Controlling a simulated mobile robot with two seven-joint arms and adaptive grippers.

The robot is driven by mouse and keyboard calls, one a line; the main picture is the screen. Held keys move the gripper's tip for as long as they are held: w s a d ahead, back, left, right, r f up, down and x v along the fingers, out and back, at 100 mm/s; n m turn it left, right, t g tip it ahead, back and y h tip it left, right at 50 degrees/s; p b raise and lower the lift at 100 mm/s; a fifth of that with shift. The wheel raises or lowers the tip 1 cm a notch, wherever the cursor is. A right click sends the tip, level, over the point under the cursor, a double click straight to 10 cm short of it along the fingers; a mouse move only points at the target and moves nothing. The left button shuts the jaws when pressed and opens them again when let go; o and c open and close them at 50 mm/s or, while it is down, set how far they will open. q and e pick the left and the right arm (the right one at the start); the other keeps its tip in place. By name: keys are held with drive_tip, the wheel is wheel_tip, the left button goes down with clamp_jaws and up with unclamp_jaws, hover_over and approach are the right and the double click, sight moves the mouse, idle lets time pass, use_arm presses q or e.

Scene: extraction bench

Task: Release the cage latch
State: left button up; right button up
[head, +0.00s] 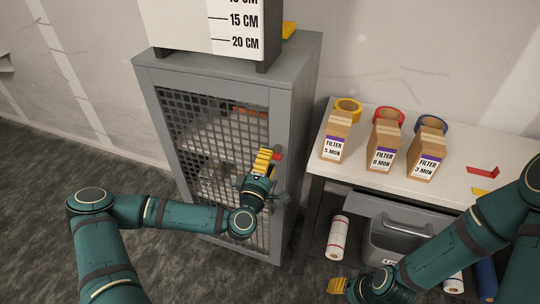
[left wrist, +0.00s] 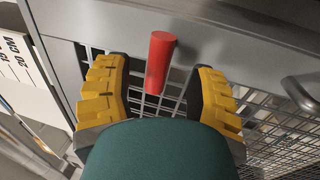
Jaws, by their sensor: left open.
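The cage is a tall grey cabinet (head: 300,85) with a mesh door (head: 205,130). A red latch handle (head: 277,156) shows at the door's right edge, partly hidden behind my left gripper (head: 265,160). In the left wrist view the red latch (left wrist: 160,62) is a short red bar against the grey frame and mesh. My left gripper's yellow fingers (left wrist: 160,88) are open, one on each side of the latch, with visible gaps. My right gripper (head: 337,286) is low at the bottom of the head view; its jaw opening is unclear.
A grey door handle (left wrist: 300,94) sits to the right in the left wrist view. A white bench (head: 455,180) on the right holds filter boxes (head: 383,146) and tape rolls (head: 388,117). A grey drawer (head: 395,215) is below it. Floor at left is clear.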

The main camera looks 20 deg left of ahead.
use_arm(q)
drive_tip(key=s+f, duration=0.2)
drive_tip(key=s, duration=0.7)
drive_tip(key=shift+s+a, duration=0.15)
drive_tip(key=shift+s, duration=0.2)
drive_tip(key=s+d+f+m+g+h, duration=0.4)
drive_tip(key=d+f+m+g+h, duration=0.4)
drive_tip(key=d+f+m, duration=0.3)
drive_tip(key=s+a+f+m+g+y, duration=0.2)
drive_tip(key=s+f+m+g+y, duration=0.2)
drive_tip(key=s+g, duration=0.4)
wheel_tip(320, 180, down, 2)
drive_tip(key=m+g, duration=0.1)
drive_tip(key=g, duration=0.1)
drive_tip(key=shift+s+a+f+g+y, duration=0.2)
drive_tip(key=shift+s+g+y, duration=0.1)
drive_tip(key=shift+y, duration=0.1)
idle(0.5)
